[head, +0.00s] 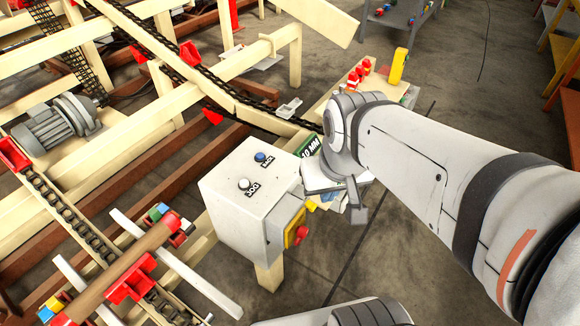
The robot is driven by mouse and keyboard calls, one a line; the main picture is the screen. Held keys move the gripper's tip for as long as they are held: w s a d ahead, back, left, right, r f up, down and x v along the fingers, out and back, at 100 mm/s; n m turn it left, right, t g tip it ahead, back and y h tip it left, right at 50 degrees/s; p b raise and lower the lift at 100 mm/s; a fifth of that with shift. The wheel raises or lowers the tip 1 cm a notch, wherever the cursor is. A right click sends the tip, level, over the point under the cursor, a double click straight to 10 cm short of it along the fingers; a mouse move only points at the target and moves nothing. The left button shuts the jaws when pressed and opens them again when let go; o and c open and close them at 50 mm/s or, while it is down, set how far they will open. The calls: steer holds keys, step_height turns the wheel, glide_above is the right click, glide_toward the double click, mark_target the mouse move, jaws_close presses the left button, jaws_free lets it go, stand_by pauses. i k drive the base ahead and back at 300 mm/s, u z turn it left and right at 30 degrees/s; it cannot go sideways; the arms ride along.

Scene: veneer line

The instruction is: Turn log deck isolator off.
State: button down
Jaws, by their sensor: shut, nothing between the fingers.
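A pale control box (245,195) stands on a cream post beside the log deck. On its right side is a yellow plate with a red rotary knob (301,233), which looks like the isolator. I see it at a steep angle and cannot tell which way the knob is turned. My gripper (358,215) is to the right of the box, close to the knob in the picture. It is shut and empty, with a visible gap between it and the knob. My wrist hides part of what lies behind it.
Chain conveyors and cream beams (140,130) fill the left, with a motor (55,128). A small table (325,112) stands behind my wrist.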

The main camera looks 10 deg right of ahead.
mark_target(302, 232)
steer(key=z, duration=0.4)
steer(key=k, duration=0.95)
steer(key=u, duration=0.2)
steer(key=i, duration=1)
steer(key=z, duration=0.6)
steer(key=k, duration=0.5)
steer(key=u, duration=0.45)
